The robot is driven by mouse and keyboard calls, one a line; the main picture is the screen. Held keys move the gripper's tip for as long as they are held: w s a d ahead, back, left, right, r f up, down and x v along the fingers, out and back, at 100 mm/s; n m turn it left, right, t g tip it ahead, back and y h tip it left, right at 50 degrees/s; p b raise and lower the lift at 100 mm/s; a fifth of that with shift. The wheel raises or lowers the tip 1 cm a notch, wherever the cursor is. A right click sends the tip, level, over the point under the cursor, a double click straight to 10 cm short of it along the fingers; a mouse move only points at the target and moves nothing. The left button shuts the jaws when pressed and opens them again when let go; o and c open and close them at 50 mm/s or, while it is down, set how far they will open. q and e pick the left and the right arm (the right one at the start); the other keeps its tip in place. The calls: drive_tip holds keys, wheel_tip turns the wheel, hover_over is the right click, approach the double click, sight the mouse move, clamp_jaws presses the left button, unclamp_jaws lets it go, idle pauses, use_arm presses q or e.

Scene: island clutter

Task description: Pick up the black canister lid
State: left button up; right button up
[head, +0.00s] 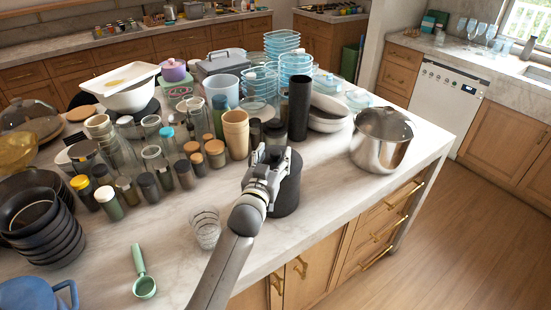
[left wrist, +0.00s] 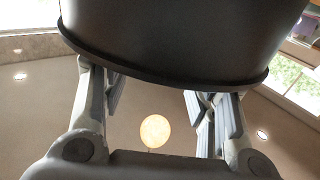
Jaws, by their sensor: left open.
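A black canister (head: 287,195) stands upright near the island's front edge, and its black lid (head: 295,160) is partly hidden behind my left gripper (head: 268,157). My left gripper is at the height of the canister's top, on its left and near side in the head view. In the left wrist view the dark canister (left wrist: 180,35) fills the top of the picture, with a rim, seemingly the lid's edge (left wrist: 165,78), curving below it. The open fingers (left wrist: 158,100) lie apart near that rim. I cannot tell whether they touch it. My right gripper is not in view.
A tall black cylinder (head: 299,108) and small jars stand behind the canister. A steel pot (head: 382,140) is to the right, a clear ribbed glass (head: 206,229) to the left. A green scoop (head: 143,280) lies at front left. The counter (head: 330,180) between canister and pot is bare.

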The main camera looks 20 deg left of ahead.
use_arm(q)
drive_tip(key=shift+w+f, duration=0.1)
drive_tip(key=shift+w, duration=1.2)
drive_tip(key=shift+s, duration=0.1)
drive_tip(key=shift+c, duration=1)
drive_tip(key=c, duration=0.9)
